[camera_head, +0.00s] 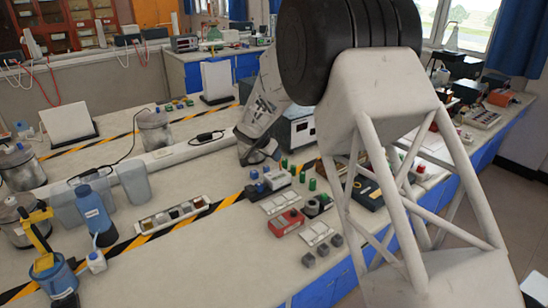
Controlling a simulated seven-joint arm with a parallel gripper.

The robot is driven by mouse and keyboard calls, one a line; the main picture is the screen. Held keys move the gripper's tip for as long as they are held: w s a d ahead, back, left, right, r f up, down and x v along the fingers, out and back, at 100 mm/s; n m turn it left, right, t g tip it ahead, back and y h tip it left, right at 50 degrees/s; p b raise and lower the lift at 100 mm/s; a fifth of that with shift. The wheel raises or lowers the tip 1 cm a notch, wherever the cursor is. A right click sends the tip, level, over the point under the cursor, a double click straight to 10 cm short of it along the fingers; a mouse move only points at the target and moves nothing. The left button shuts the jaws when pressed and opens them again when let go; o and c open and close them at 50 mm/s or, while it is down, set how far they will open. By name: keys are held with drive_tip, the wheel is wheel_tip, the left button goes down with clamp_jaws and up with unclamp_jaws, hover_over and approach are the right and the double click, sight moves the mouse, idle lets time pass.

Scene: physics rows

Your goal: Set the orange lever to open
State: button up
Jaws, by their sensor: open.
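A yellow-orange lever-like part (38,238) stands at the far left front of the bench, at a blue cylindrical body (62,276). It is the only lever-like orange part I can make out; its exact setting cannot be read from here. My gripper (259,153) is at the low end of the white arm near the middle of the bench, well to the right of and behind this part. It is open and small in view, with its fingertips hard to make out. I see nothing held in it.
A tray of small blocks (172,214) lies further right. A red box (286,223) and several small parts crowd the bench's right front.

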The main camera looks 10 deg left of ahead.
drive_tip(key=shift+c, duration=0.3)
drive_tip(key=shift+d, duration=0.15)
drive_tip(key=c, duration=0.5)
drive_tip(key=shift+w+d, duration=0.2)
drive_tip(key=shift+d, duration=0.05)
clamp_jaws()
drive_tip(key=w+d+f+t+y, duration=0.1)
drive_tip(key=w+d+y, duration=0.1)
drive_tip(key=y, duration=0.2)
drive_tip(key=w+d+f+n+t+y, duration=0.1)
drive_tip(key=w+d+f+y, duration=0.1)
drive_tip(key=w+y, duration=0.1)
drive_tip(key=w+d+f+t+y, duration=0.1)
drive_tip(key=w+d+f+y, duration=0.1)
drive_tip(key=y, duration=0.3)
drive_tip(key=shift+w+d+f+y, duration=0.2)
drive_tip(key=shift+w+y, duration=0.2)
drive_tip(key=shift+w, duration=0.25)
drive_tip(key=shift+s+d+f+n+y, duration=0.15)
drive_tip(key=shift+s+d+n+y, duration=0.3)
drive_tip(key=shift+y, duration=0.55)
drive_tip(key=shift+s+d+n+g+y, duration=0.35)
drive_tip(key=shift+s+d+g+y, duration=0.95)
drive_tip(key=shift+s+d+y, duration=0.55)
drive_tip(key=shift+s+d+n+g+y, duration=0.3)
drive_tip(key=shift+s+d+g+y, duration=1)
drive_tip(key=shift+s+d+y, duration=0.55)
